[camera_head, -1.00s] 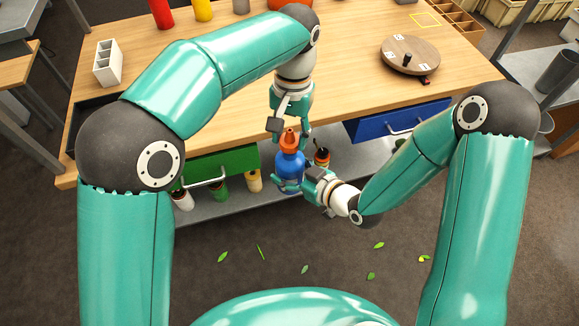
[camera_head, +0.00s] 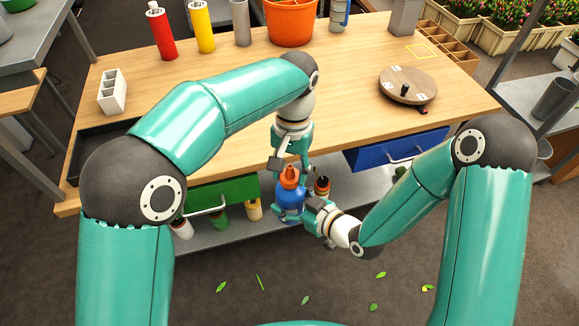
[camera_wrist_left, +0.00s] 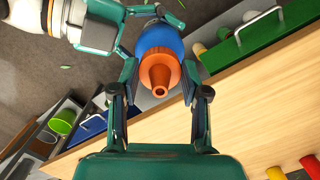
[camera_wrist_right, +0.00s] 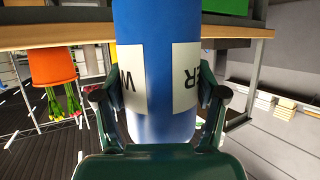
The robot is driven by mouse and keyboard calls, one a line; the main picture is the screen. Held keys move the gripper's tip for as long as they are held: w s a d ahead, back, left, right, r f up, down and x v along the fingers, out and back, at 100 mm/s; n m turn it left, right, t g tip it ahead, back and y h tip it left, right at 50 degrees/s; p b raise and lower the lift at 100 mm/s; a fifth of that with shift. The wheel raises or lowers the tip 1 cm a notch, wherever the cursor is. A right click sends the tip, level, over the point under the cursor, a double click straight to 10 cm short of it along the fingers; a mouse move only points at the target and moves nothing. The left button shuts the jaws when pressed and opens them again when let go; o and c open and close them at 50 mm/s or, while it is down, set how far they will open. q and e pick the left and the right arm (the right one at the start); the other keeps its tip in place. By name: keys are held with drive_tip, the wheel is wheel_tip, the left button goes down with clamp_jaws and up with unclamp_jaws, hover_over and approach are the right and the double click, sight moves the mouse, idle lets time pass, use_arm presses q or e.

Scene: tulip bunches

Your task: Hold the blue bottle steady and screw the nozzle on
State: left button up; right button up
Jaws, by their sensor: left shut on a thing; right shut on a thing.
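The blue bottle (camera_head: 289,203) stands upright in front of the workbench, held in the air by my right gripper (camera_head: 290,213). In the right wrist view its white label and blue body (camera_wrist_right: 156,40) fill the space between the right fingers. The orange nozzle (camera_head: 289,178) is on top of the bottle, tip up. My left gripper (camera_head: 290,167) comes down from above and is shut on it. The left wrist view shows the nozzle (camera_wrist_left: 160,72) between the left fingers, over the bottle's blue shoulder. The threads are hidden, so I cannot tell how tight it is.
A round wooden turntable (camera_head: 408,85) sits at the right; the bench middle is clear.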

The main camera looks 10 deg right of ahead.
use_arm(q)
drive_tip(key=shift+f, duration=0.45)
idle(0.5)
drive_tip(key=shift+f, duration=0.1)
drive_tip(key=m, duration=0.9)
drive_tip(key=shift+t+y, duration=0.4)
drive_tip(key=m, duration=0.4)
drive_tip(key=shift+m, duration=0.3)
drive_tip(key=m+t, duration=0.1)
drive_tip(key=m, duration=0.5)
drive_tip(key=shift+m, duration=0.4)
drive_tip(key=m, duration=0.3)
drive_tip(key=m+h, duration=0.1)
drive_tip(key=m, duration=0.2)
drive_tip(key=shift+w+m+t, duration=0.1)
drive_tip(key=shift+m+t, duration=0.2)
drive_tip(key=shift+t, duration=0.1)
drive_tip(key=m, duration=0.4)
drive_tip(key=shift+a, duration=0.1)
drive_tip(key=m+h, duration=0.1)
drive_tip(key=m, duration=0.3)
drive_tip(key=shift+m, duration=0.3)
